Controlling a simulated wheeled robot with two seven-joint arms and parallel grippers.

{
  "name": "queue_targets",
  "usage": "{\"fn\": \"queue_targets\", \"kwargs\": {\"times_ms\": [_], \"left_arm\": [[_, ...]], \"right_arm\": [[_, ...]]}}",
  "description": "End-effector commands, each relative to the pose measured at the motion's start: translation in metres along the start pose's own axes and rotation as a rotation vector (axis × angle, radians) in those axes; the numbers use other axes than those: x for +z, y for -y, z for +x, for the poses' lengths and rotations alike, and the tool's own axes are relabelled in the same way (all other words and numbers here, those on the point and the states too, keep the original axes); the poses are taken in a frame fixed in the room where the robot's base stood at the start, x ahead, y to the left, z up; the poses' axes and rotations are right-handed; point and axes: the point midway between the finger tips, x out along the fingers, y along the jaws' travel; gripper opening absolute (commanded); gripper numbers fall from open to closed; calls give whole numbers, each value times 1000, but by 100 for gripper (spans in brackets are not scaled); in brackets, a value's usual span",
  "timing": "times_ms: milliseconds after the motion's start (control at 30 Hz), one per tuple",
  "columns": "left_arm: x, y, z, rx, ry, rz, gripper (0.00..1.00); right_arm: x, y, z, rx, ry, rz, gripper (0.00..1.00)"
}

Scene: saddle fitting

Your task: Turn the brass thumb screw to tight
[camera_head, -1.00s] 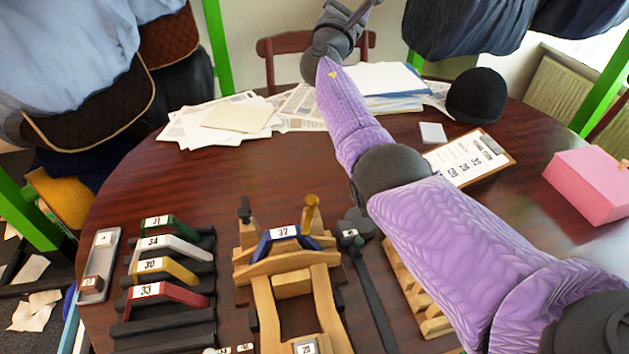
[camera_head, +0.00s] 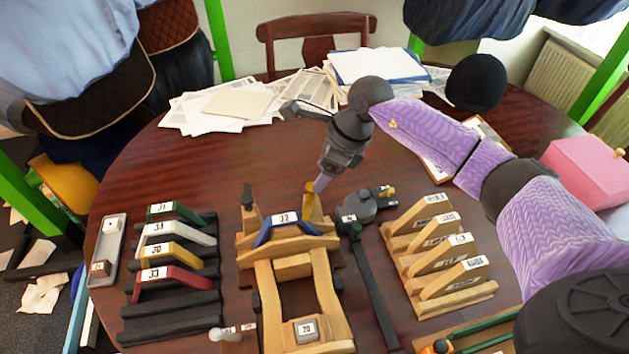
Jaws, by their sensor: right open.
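The wooden saddle-tree fixture (camera_head: 268,290) stands at the front middle of the table, with a blue piece marked 32 (camera_head: 285,222) across it. The brass thumb screw (camera_head: 309,188) is on top of its right rear post, mostly covered by my gripper. My right gripper (camera_head: 317,186) comes down from behind, its jaws open at the screw's head. I cannot tell whether the fingers touch it. A black knob (camera_head: 247,195) stands on the left post. My left gripper is not in view.
A rack of coloured, numbered pieces (camera_head: 170,310) stands to the left. A black gauge with a long bar (camera_head: 368,280) lies close on the right, then a wooden rack (camera_head: 455,302). Papers (camera_head: 225,105) and a black helmet (camera_head: 475,83) lie at the back.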

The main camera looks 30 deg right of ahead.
Motion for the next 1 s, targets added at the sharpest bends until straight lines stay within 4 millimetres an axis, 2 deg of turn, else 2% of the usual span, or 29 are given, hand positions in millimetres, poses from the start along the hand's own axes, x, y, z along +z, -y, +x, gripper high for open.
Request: {"fn": "queue_targets", "kwargs": {"times_ms": [33, 100, 200, 500, 833, 1000], "left_arm": [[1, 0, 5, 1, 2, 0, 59], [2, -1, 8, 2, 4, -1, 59], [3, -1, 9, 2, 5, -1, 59], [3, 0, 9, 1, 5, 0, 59], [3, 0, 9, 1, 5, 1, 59], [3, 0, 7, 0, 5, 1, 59]], "right_arm": [[-1, 0, 14, 4, 0, 1, 72], [0, 0, 25, 2, 2, 0, 72], [0, 0, 35, 1, 2, 0, 72], [1, 0, 38, -2, 3, -1, 70], [1, 1, 37, -2, 4, -1, 0], [1, 0, 37, -5, 3, 5, 0]]}}
